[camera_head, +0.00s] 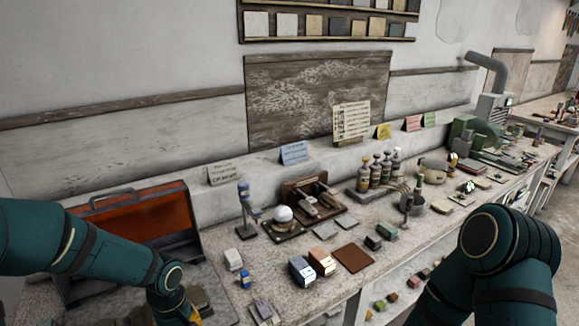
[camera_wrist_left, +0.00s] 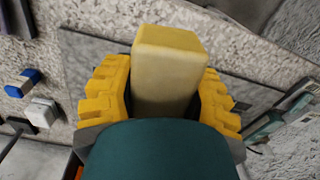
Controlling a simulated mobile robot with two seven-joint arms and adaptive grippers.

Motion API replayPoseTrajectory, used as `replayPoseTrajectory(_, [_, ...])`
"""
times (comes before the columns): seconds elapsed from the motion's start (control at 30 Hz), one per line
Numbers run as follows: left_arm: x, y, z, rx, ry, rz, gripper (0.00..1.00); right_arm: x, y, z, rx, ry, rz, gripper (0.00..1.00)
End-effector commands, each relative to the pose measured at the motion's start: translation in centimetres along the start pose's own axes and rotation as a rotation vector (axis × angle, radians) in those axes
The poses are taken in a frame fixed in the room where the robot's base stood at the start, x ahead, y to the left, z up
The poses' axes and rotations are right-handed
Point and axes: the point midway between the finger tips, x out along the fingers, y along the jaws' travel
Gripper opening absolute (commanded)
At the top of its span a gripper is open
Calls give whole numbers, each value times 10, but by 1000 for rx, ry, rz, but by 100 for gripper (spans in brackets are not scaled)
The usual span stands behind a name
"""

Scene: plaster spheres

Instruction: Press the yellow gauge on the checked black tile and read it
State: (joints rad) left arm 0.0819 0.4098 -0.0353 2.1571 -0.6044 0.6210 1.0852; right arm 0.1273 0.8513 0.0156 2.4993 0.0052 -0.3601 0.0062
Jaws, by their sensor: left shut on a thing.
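My left gripper (camera_wrist_left: 163,98) is shut on a pale yellow block (camera_wrist_left: 168,62), with a yellow finger on each side of it. The block has plain faces; I see no dial or marks on it, and cannot tell if it is the yellow gauge. A flat grey slab (camera_wrist_left: 92,62) lies beyond the block in the left wrist view. In the head view my left gripper (camera_head: 195,316) is mostly cut off at the bottom edge. I cannot make out a checked black tile. A plain brown tile (camera_head: 352,258) lies on the bench. My right gripper is out of view.
An open orange-lined case (camera_head: 150,228) stands behind my left arm. A white ball (camera_head: 283,214) on a stand, a wooden rack (camera_head: 313,196) and several bottles (camera_head: 375,170) stand along the bench. A blue-and-white block (camera_wrist_left: 22,83) and a white block (camera_wrist_left: 40,112) lie left of the slab.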

Motion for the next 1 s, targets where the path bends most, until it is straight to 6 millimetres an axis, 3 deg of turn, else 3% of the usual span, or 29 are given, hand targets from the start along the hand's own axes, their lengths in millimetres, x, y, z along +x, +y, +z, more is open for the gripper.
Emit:
replayPoseTrajectory(0.2, [20,28,26,414,-3,-1,13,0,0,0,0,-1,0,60])
replayPoseTrajectory(0.4, [30,42,42,652,-3,2,13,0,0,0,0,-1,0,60])
replayPoseTrajectory(1.0, [32,44,44,696,-2,4,13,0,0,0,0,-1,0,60])
